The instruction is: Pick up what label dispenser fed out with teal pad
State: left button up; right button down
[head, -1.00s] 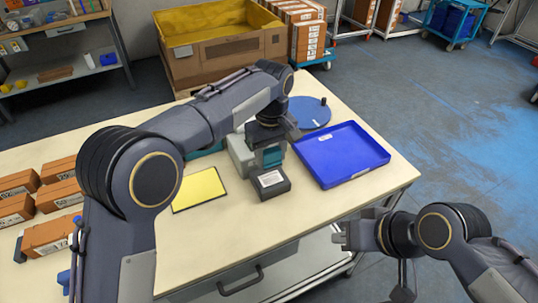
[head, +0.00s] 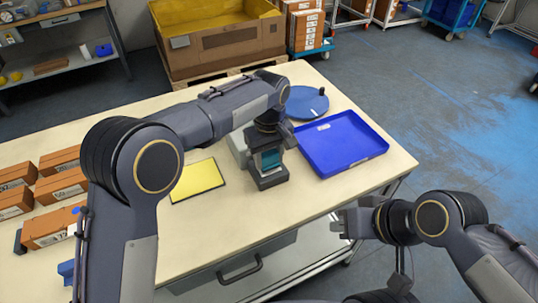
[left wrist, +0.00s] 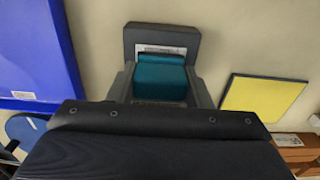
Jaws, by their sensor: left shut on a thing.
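My left gripper (head: 266,150) is shut on the teal pad (head: 271,160) and points down at the dark front block of the label dispenser (head: 273,182). In the left wrist view the teal pad (left wrist: 160,80) sits between the two fingers, with the dispenser's dark block (left wrist: 133,38) behind it. A white strip of the label (left wrist: 162,50) shows just past the pad's edge; the pad covers the rest. I cannot tell whether the pad touches the label. My right gripper (head: 343,222) is empty, off the table's front edge; its finger gap is unclear.
A blue tray (head: 375,160) lies right of the dispenser, with a round blue disc (head: 307,103) behind it. A yellow pad (head: 198,180) lies to the left. Several orange-brown boxes (head: 60,185) stand at the far left. The table's front middle is clear.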

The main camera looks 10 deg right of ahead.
aim_at(269, 153)
pick_arm(q)
jog(key=shift+f+b, duration=0.3)
jog(key=shift+f, duration=0.3)
dwell(0.7)
jog(key=shift+f, duration=0.15)
dwell(1.2)
jog(key=shift+p, duration=0.3)
notch_tip(269, 153, up, 7)
jog(key=p, duration=0.6)
